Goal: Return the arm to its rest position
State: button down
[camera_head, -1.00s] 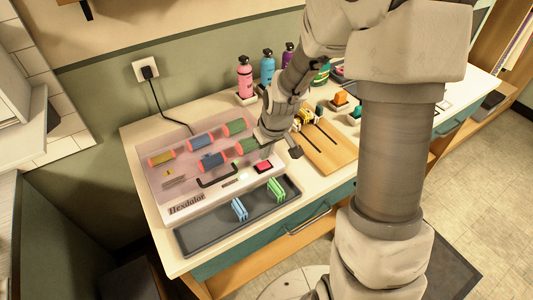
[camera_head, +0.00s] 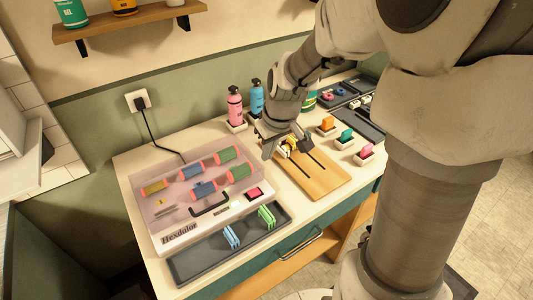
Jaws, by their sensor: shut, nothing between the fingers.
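My arm reaches in from the upper right of the head view. My gripper (camera_head: 284,146) points down above the back end of the wooden board (camera_head: 318,181), close to a yellow piece (camera_head: 291,143) there. Its fingers are shut and appear empty. I cannot tell whether they touch the yellow piece. My arm hides part of the bottle row and the table behind it.
A clear-lidded case (camera_head: 150,207) with coloured rollers and a dark tray (camera_head: 190,266) with blue and green clips lie left. Pink (camera_head: 235,107) and blue (camera_head: 257,97) bottles stand behind. A shelf (camera_head: 130,25) hangs above.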

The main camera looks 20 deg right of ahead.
dwell(0.3)
jog(key=s+r+m+t+h, duration=0.1)
jog(key=s+r+m, duration=0.1)
jog(key=s+r, duration=0.6)
jog(key=s+r+m+t, duration=0.2)
jog(key=s+r, duration=0.3)
jog(key=s, duration=0.6)
jog(key=n+g+y+b, duration=0.2)
jog(key=n+g+b, duration=0.1)
jog(key=n+b, duration=0.1)
send_over(250, 194)
jog(key=s+d, duration=0.3)
notch_tip(250, 194, down, 13)
jog(key=x, duration=0.4)
jog(key=b+x, duration=0.1)
jog(key=x, duration=0.3)
jog(key=s+x, duration=0.1)
jog(key=x, duration=0.3)
jog(key=shift+a+f+b, duration=0.1)
jog(key=shift+f+b, duration=0.1)
jog(key=shift+b, duration=0.2)
jog(key=shift+a+f, duration=0.15)
jog(key=shift+f, duration=0.6)
jog(key=shift+f, duration=0.1)
